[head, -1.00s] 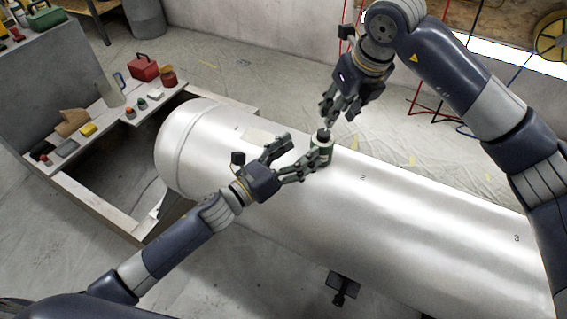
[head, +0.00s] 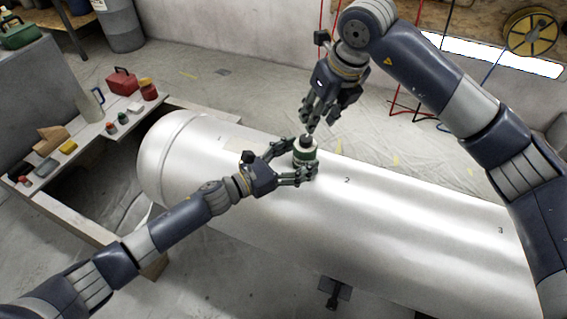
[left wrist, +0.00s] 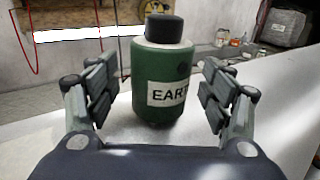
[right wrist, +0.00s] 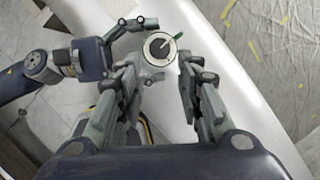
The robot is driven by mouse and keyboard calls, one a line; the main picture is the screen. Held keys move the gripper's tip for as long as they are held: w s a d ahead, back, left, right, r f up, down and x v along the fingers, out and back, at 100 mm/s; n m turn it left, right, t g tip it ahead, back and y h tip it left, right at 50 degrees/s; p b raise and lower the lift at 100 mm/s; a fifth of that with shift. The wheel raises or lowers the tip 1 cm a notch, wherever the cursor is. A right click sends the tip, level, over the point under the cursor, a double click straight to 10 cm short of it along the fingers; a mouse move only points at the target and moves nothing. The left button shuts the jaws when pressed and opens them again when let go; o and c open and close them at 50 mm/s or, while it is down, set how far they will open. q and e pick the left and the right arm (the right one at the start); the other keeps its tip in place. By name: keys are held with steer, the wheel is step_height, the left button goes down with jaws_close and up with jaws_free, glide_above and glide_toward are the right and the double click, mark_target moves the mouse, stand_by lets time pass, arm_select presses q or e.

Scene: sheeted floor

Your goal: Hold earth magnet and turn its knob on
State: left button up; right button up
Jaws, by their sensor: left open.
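The earth magnet (head: 306,152) is a green cylinder with a white top edge and a black knob (head: 306,141). It stands upright on the silver tank (head: 400,225). In the left wrist view the magnet (left wrist: 160,75) shows a white label starting "EART". My left gripper (head: 303,160) is open, with its fingers on either side of the magnet and visible gaps on both sides. My right gripper (head: 311,128) points down just above the knob. In the right wrist view its fingers (right wrist: 158,80) are apart and empty, with the magnet's top (right wrist: 160,46) beyond the tips.
A low bench (head: 90,140) at the left carries a red toolbox (head: 122,82), a pitcher (head: 90,104) and several small items. A yellow cable reel (head: 530,32) is at the back right. The tank's top to the right is clear.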

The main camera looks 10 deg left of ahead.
arm_select(q)
steer(key=shift+x, duration=0.85)
steer(key=shift+c, duration=0.6)
